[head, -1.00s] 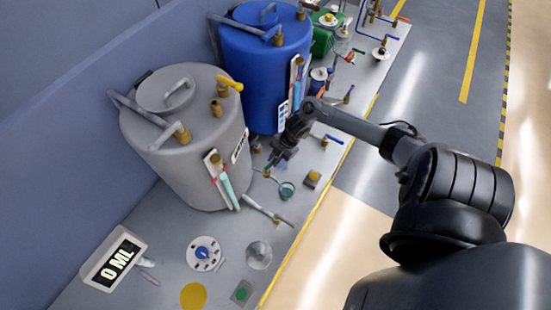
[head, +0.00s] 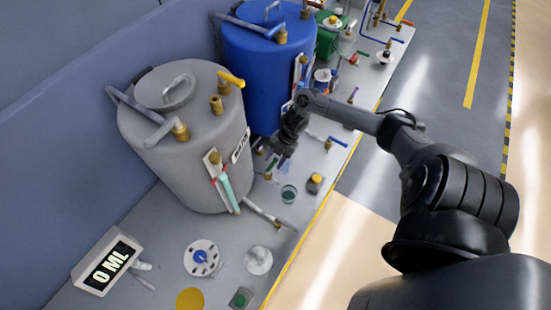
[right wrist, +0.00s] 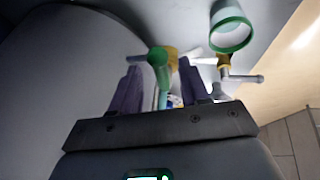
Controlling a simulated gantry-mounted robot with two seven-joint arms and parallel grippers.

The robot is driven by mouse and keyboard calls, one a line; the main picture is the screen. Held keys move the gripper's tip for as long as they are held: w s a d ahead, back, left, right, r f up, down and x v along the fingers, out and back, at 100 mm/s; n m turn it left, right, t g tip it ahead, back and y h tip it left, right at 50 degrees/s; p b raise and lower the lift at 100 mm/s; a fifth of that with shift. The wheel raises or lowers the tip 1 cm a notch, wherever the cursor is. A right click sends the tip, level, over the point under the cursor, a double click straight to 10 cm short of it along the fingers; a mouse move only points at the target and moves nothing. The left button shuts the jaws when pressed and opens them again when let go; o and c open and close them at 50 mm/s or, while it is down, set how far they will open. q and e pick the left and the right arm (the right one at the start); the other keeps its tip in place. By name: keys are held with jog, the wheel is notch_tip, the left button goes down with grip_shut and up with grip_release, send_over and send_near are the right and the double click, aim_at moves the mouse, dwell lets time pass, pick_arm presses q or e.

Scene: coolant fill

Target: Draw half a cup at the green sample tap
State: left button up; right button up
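The green-handled sample tap (head: 271,164) stands low between the grey tank and the blue tank. Its green lever (right wrist: 160,62) shows between and beyond my fingers in the right wrist view. My right gripper (head: 278,163) is beside the tap, fingers pointing down. Its two dark fingers (right wrist: 158,88) are apart; contact with the lever cannot be told. The display (head: 107,262) reads 0 ML. My left gripper is not in view.
The grey tank (head: 180,140) and blue tank (head: 265,65) flank the work spot. A grey pipe (head: 268,214) projects from the grey tank, a blue-handled valve (head: 328,141) stands to the right, and a yellow-topped block (head: 315,183) sits beside the cup.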

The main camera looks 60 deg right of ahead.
jog(key=shift+s+d+r, duration=0.2)
jog(key=shift+d+r, duration=0.15)
jog(key=shift+r, duration=0.25)
jog(key=v, duration=0.9)
jog(key=shift+r, duration=0.2)
